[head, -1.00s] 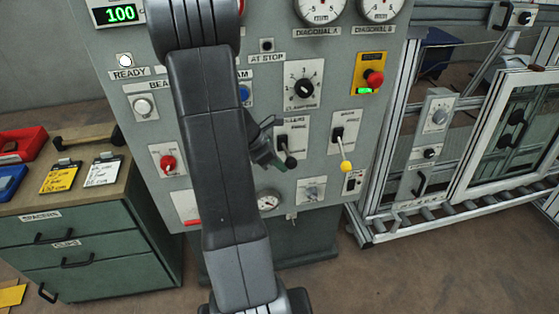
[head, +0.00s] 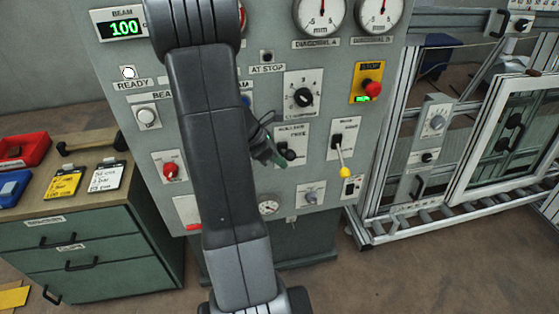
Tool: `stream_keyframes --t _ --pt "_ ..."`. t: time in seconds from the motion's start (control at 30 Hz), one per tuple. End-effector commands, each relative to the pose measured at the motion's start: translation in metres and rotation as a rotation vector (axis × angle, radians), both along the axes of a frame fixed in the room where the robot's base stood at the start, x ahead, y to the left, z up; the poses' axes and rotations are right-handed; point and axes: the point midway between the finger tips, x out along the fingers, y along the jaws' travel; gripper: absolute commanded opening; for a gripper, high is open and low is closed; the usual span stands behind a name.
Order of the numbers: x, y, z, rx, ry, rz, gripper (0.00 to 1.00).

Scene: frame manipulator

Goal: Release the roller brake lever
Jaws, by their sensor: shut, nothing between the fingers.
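The roller brake lever (head: 289,155) has a black knob and sits on a small white plate (head: 299,132) in the middle of the grey panel. The plate's small print is only partly legible and seems to include "FREE". The knob stands out around the middle of the plate. My gripper (head: 275,157) is shut and empty, just left of the knob. My arm hides part of the gripper, and I cannot tell whether it touches the lever.
A second lever with a yellow knob (head: 344,173) hangs down to the right. Above it are a rotary clamping knob (head: 303,97) and a red stop button (head: 373,89). A green drawer cabinet (head: 90,250) stands left, and a roller frame (head: 440,225) right.

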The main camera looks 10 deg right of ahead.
Motion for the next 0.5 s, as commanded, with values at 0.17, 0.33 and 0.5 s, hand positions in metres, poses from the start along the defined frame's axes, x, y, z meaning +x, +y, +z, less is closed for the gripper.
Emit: stream_keyframes --t 0.17,0.33,0.5 --pt "0.000 0.000 0.000 0.000 0.000 0.000 0.00" --pt "0.001 0.003 0.004 0.000 -0.002 0.000 0.00" --pt "0.002 0.020 0.027 0.001 -0.006 0.003 0.00"
